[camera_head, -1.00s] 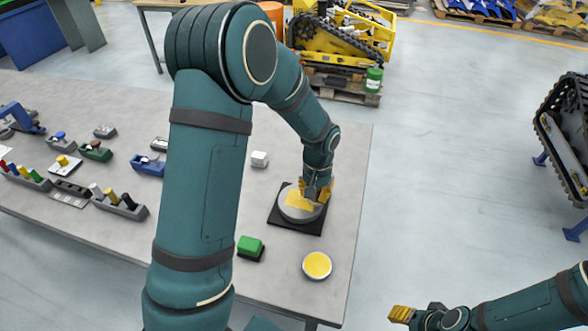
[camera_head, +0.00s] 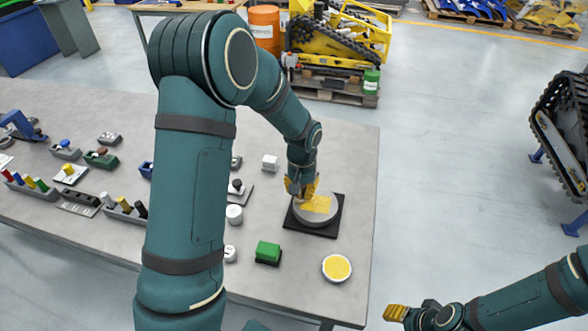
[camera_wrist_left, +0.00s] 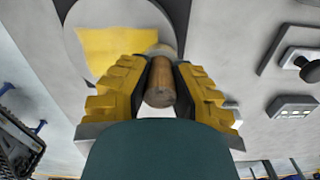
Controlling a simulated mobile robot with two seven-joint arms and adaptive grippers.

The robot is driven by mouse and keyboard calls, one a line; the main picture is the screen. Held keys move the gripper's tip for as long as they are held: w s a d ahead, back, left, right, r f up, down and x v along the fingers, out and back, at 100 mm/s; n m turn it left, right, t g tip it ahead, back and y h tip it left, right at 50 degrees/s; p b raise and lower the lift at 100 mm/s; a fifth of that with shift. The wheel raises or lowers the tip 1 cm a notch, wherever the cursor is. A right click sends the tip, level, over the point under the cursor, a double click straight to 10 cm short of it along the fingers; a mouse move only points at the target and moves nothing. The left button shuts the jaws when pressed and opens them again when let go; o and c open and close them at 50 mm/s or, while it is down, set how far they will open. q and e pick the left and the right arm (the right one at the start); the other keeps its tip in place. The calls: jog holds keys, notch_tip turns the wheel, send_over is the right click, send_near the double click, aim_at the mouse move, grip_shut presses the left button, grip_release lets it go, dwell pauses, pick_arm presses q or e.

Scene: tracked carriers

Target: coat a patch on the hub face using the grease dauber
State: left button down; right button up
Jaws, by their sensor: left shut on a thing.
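The hub (camera_head: 326,219) is a grey disc lying flat on a black square mat (camera_head: 335,231) near the table's right edge. A yellow grease patch (camera_head: 317,204) covers part of its face; the patch also shows in the left wrist view (camera_wrist_left: 112,50). My left gripper (camera_head: 302,190) is at the hub's left far edge, shut on the grease dauber (camera_wrist_left: 160,88), whose wooden handle sits between the yellow fingers. The dauber's tip is mostly hidden, so contact with the face is unclear. A round dish of yellow grease (camera_head: 337,268) stands in front. My right gripper (camera_head: 396,313) is off the table, apparently empty.
A green block (camera_head: 268,252) on a dark base lies left of the dish. Racks of coloured pieces (camera_head: 30,186) fill the table's left. My left arm hides part of the middle.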

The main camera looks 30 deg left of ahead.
pick_arm(q)
notch_tip(320, 180, up, 2)
jog(key=shift+w+a+r+p, duration=0.1)
jog(key=shift+r+p, duration=0.05)
jog(key=shift+p, duration=0.15)
jog(key=shift+d+r+p, duration=0.35)
jog(key=shift+r+p, duration=0.2)
jog(key=shift+r, duration=0.3)
notch_tip(320, 180, up, 2)
jog(key=shift+a+r+p, duration=0.1)
jog(key=shift+a+p, duration=0.05)
jog(key=shift+p, duration=0.7)
jog(key=shift+r+p, duration=0.7)
jog(key=shift+r, duration=0.3)
jog(key=shift+f, duration=0.1)
